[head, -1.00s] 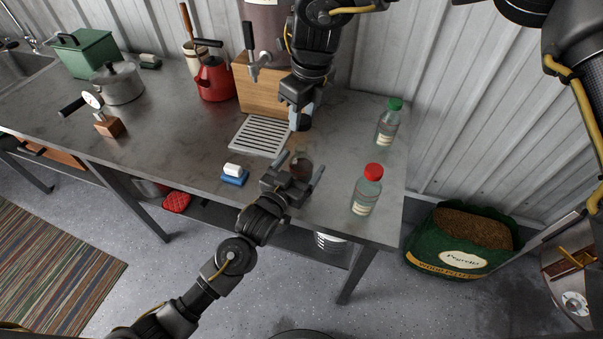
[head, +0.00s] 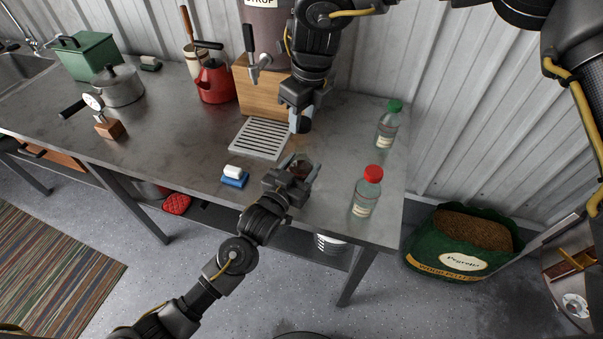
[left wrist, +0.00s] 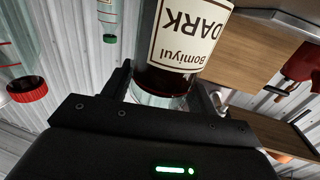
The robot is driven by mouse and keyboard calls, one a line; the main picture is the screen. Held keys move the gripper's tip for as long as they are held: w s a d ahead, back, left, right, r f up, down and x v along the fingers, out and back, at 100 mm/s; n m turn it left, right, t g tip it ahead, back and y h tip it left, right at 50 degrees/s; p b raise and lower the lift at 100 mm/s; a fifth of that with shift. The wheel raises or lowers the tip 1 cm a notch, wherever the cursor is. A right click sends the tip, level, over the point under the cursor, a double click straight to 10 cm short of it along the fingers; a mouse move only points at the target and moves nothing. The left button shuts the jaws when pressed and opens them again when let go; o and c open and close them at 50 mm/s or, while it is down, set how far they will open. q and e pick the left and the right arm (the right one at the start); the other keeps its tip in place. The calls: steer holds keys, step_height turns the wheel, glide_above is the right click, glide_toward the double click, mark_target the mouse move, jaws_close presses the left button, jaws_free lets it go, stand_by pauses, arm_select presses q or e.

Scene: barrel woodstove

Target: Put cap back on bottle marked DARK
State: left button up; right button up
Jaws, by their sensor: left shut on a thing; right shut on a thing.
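The bottle marked DARK (left wrist: 180,40) fills the middle of the left wrist view, dark with a cream label; that view shows it upside down. In the head view it stands on the counter, mostly hidden by my left gripper (head: 298,172), whose fingers are shut on it from both sides. Its neck is hard to make out in the head view and out of frame in the wrist view. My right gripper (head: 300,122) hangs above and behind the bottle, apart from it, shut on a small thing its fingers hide. I see no loose cap.
A red-capped bottle (head: 367,193) stands right of my left gripper, a green-capped bottle (head: 389,128) farther back. A grey drip grate (head: 260,139), a blue and white sponge or block (head: 234,177) and a red kettle (head: 214,82) are left. The counter's front edge is close.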

glide_above(301, 149)
steer(key=shift+d+f, duration=0.1)
steer(key=shift+f, duration=2.35)
steer(key=shift+s+f, duration=0.1)
steer(key=shift+f, duration=0.8)
steer(key=shift+f, duration=0.6)
